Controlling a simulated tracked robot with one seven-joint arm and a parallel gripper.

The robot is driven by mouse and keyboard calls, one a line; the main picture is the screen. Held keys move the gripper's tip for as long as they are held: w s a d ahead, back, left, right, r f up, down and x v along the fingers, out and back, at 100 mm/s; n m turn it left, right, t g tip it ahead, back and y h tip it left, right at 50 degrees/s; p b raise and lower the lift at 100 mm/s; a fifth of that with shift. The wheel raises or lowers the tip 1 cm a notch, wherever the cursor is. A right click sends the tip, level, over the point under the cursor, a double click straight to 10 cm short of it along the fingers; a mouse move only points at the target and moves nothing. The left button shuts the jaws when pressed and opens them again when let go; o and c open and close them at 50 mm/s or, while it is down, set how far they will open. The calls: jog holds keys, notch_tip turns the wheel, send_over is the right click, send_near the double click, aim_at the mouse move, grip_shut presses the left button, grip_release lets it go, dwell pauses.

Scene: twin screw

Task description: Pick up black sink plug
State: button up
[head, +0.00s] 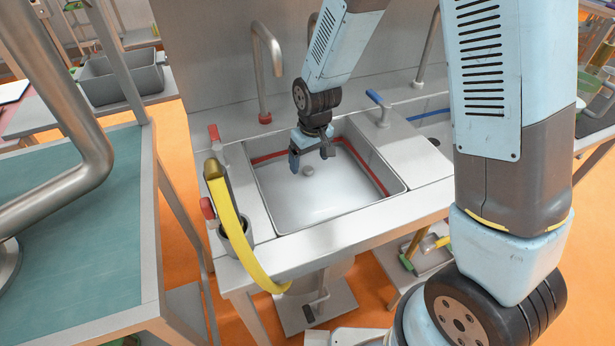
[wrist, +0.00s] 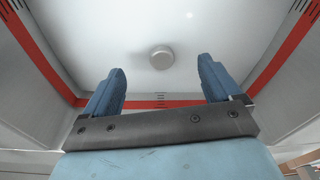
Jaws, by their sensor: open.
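A small round grey piece (head: 308,171) sits on the white floor of the sink (head: 330,205). It also shows in the wrist view (wrist: 161,57) as a short, round-topped knob. It looks grey rather than black, and no other plug shows in the sink. My gripper (head: 310,157) is inside the sink opening, pointing down, above the grey piece. In the wrist view my gripper (wrist: 162,68) has its two blue fingers spread wide. The knob lies between and just beyond the fingertips, with nothing held.
Sink walls with a red stripe (wrist: 283,62) surround the gripper. A curved metal tap (head: 268,65) stands behind the sink, and a blue-handled tap (head: 378,104) stands at its right. A yellow strap-like thing (head: 235,230) hangs at the left front edge.

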aim_at(308, 169)
jog(key=shift+w+a+f, duration=0.1)
jog(key=shift+a+f, duration=0.05)
jog(key=shift+f, duration=1.2)
jog(key=shift+w+a+f, duration=0.1)
jog(key=shift+a+f, duration=0.05)
jog(key=shift+f, duration=1.15)
jog(key=c, duration=1.2)
jog(key=shift+o, duration=0.2)
jog(key=shift+r, duration=0.1)
